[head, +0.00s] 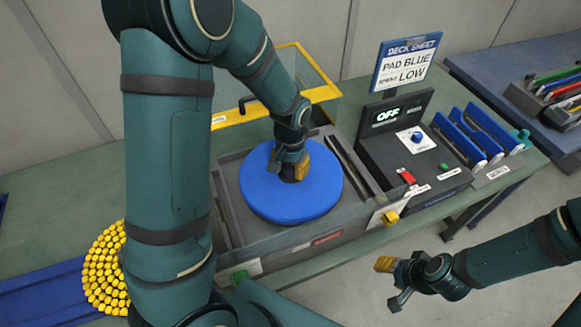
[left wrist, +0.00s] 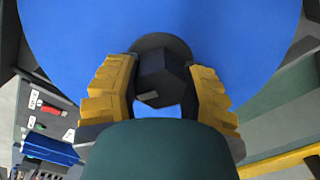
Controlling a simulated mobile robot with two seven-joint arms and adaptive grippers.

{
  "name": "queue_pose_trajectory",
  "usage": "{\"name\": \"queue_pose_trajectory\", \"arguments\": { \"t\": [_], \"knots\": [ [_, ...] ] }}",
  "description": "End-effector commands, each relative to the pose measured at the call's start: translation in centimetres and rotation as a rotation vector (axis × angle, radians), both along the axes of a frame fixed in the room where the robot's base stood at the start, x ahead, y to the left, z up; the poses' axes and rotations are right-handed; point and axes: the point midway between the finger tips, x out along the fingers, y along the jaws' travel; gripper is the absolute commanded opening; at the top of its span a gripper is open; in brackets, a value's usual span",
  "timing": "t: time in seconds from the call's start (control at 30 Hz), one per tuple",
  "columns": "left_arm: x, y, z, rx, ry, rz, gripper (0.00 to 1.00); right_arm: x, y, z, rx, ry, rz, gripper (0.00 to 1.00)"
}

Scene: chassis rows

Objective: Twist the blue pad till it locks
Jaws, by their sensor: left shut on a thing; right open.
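The blue pad (head: 262,195) is a round disc lying in the grey machine bed in the head view. It fills much of the left wrist view (left wrist: 70,35). A dark hub (left wrist: 160,75) stands at its middle. My left gripper (head: 296,170) is over the pad's middle, its yellow fingers on either side of the hub, shut on it; it also shows in the left wrist view (left wrist: 160,92). How the pad sits underneath is hidden. My right gripper (head: 392,282) is open and empty, in front of the bench at the lower right.
A control box (head: 405,150) with an "OFF" display, a blue knob and red and green buttons stands right of the bed. A sign (head: 405,62) reads "PAD BLUE" and "LOW". A yellow-framed guard (head: 325,92) stands behind the pad. Blue racks (head: 465,137) are at right; yellow pieces (head: 104,270) lie at left.

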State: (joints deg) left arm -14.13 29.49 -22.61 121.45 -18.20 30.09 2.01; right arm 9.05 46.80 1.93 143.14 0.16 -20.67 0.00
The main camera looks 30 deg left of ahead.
Motion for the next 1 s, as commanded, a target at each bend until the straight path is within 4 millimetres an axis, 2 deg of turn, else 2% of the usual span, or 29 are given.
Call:
{"name": "queue_pose_trajectory", "arguments": {
  "t": [0.17, 0.2, 0.27, 0.3, 0.67, 0.77, 1.0],
  "knots": [
    [0.0, 0.1, -0.1, 0.000, 0.000, -0.237, 0.00, 0.0, 0.0, -0.2, 0.000, 0.000, 0.000, 0.48],
    [0.0, 0.1, -0.1, 0.000, 0.001, -0.264, 0.49, 0.0, 0.0, -0.2, 0.000, 0.000, 0.000, 0.48],
    [0.0, 0.0, -0.1, 0.001, 0.001, -0.258, 0.70, 0.0, 0.0, -0.2, 0.000, 0.000, 0.000, 0.48],
    [0.0, 0.0, -0.1, 0.001, 0.001, -0.257, 0.75, 0.0, 0.0, -0.2, 0.000, 0.000, 0.000, 0.48],
    [-0.1, 0.0, 0.3, 0.001, 0.002, -0.252, 0.75, 0.0, 0.0, -0.1, 0.000, 0.000, 0.000, 0.48],
    [0.0, 0.0, 1.4, 0.000, -0.002, -0.253, 0.75, 0.0, 0.0, -0.1, 0.000, 0.000, 0.000, 0.48],
    [0.0, 0.0, 6.1, 0.000, -0.005, -0.253, 0.75, 0.0, 0.0, -0.1, 0.000, 0.000, 0.000, 0.48]
  ]
}}
